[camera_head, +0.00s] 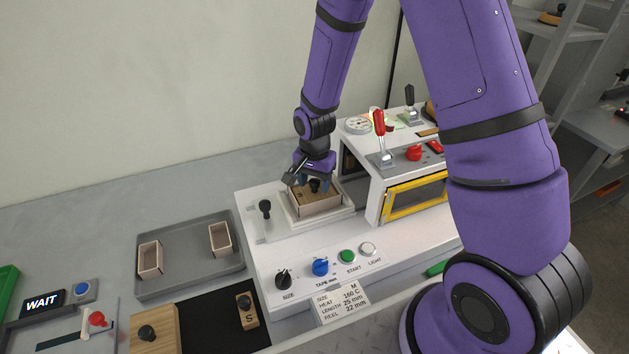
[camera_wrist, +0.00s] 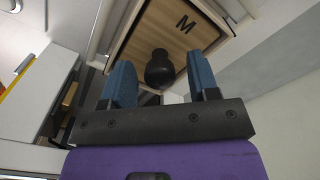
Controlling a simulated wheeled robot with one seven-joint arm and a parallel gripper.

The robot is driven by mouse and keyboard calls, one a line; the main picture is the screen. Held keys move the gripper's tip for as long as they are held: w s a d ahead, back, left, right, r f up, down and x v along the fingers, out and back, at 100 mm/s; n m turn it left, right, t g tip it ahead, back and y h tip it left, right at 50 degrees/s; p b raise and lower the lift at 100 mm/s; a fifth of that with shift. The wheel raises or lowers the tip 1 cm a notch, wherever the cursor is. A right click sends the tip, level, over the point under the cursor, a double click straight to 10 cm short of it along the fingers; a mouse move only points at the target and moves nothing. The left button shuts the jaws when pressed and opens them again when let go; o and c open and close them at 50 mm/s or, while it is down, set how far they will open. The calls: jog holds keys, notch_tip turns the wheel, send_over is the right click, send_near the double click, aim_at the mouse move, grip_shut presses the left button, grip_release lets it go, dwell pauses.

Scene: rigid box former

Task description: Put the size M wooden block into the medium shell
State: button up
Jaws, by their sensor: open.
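The size M wooden block (camera_wrist: 188,45), with its black knob (camera_wrist: 160,68), sits inside the walls of a light wooden shell (camera_wrist: 124,30) in the wrist view. In the head view the shell (camera_head: 322,207) stands in the white square bed on the machine, and my gripper hides part of the block. My gripper (camera_head: 314,184) is right over it; in the wrist view the blue fingers of my gripper (camera_wrist: 159,75) are apart, one on each side of the knob, with gaps. How deep the block sits is hard to tell.
A grey tray (camera_head: 190,291) at left holds two more shells. The S block (camera_head: 246,310) and a larger block (camera_head: 155,338) stand by a black mat. Right of the bed is a yellow-framed chamber (camera_head: 415,196) with levers. A card (camera_head: 340,301) reads size M.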

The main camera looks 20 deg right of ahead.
notch_tip(320, 180, up, 12)
jog(key=shift+r, duration=0.25)
dwell(0.3)
notch_tip(320, 180, up, 8)
jog(key=n+t, duration=0.1)
jog(key=n, duration=0.1)
send_over(315, 180)
jog(key=s+d, duration=0.2)
jog(key=s, duration=0.1)
jog(key=s+d+r+n+t, duration=0.2)
jog(key=s+r, duration=0.5)
jog(key=r, duration=0.2)
jog(key=s+d+r+n+t, duration=0.1)
jog(key=s+r+n, duration=0.1)
jog(key=s, duration=0.5)
jog(key=s+d+r+n+t, duration=0.1)
jog(key=s+d+r+n, duration=0.1)
jog(key=s, duration=0.6)
notch_tip(315, 180, up, 2)
jog(key=shift+r+n, duration=0.2)
jog(key=shift+n, duration=0.3)
